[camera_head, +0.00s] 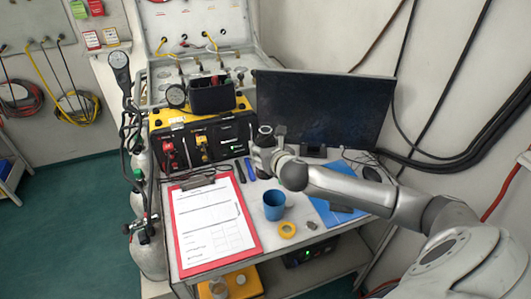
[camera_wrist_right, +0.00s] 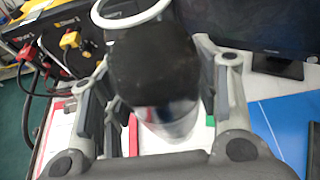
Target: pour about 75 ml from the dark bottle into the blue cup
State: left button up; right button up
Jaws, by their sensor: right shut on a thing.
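The blue cup (camera_head: 273,206) stands upright on the table, right of the red clipboard. Its inside is too small to read. My right gripper (camera_head: 268,153) is behind the cup, near the monitor's left edge, shut on the dark bottle (camera_head: 264,130). In the right wrist view the dark bottle (camera_wrist_right: 152,65) sits between the two fingers of my right gripper (camera_wrist_right: 158,88), with a pale ring at its top. The bottle looks about upright, apart from the cup. I cannot tell whether its base touches the table. My left gripper is not in view.
A red clipboard (camera_head: 181,223) with papers covers the table's left. A yellow tape roll (camera_head: 288,229) lies in front of the cup, and a blue mat (camera_head: 325,213) lies to its right. A monitor (camera_head: 325,108) and a black-yellow panel box (camera_head: 205,140) stand behind.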

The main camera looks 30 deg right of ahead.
jog(key=shift+r, duration=0.65)
jog(key=shift+r, duration=0.1)
